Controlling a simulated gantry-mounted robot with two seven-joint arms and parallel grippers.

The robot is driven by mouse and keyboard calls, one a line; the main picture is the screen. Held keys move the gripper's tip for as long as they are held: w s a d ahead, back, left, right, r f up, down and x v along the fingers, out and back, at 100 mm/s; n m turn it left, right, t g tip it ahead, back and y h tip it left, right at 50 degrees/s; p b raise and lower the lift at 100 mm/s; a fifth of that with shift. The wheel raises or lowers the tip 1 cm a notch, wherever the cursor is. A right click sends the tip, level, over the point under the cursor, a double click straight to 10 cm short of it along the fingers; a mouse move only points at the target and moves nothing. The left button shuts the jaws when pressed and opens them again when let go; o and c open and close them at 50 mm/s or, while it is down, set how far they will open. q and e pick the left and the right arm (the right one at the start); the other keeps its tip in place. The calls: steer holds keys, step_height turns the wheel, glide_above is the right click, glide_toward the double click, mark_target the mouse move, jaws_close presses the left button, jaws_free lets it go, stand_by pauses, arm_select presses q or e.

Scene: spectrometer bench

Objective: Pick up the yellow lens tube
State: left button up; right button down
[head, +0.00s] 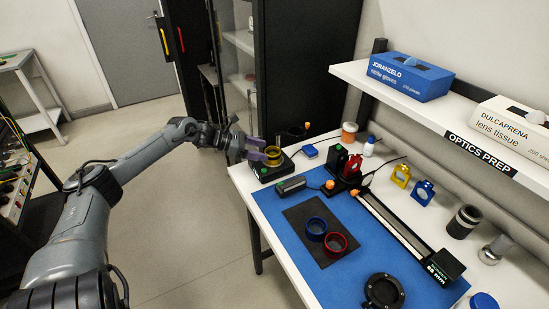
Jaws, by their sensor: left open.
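The yellow lens tube (273,153) is a short ring standing on a small black device (269,175) at the far left corner of the bench. My left gripper (257,149) is open, with its purple fingers at the left side of the tube. The fingers overlap the tube's near edge in the head view, and I cannot tell whether they touch it. My right gripper is not in view.
A blue ring (315,226) and a red ring (335,243) rest on a dark mat (299,219). A black rail (396,229) runs along the bench. A shelf (352,74) with boxes overhangs the back. A dark cabinet (310,60) stands behind the corner.

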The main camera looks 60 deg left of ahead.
mark_target(278, 154)
arm_select(q)
steer(key=shift+b+x, duration=0.3)
steer(key=shift+x, duration=0.65)
steer(key=shift+w, duration=0.1)
steer(key=shift+b+x, duration=0.8)
steer(key=shift+x, duration=1.7)
steer(key=shift+w+a, duration=0.1)
steer(key=shift+a, duration=0.05)
steer(key=shift+c, duration=0.5)
steer(key=c, duration=0.7)
steer(key=shift+c, duration=0.4)
steer(key=shift+r, duration=0.15)
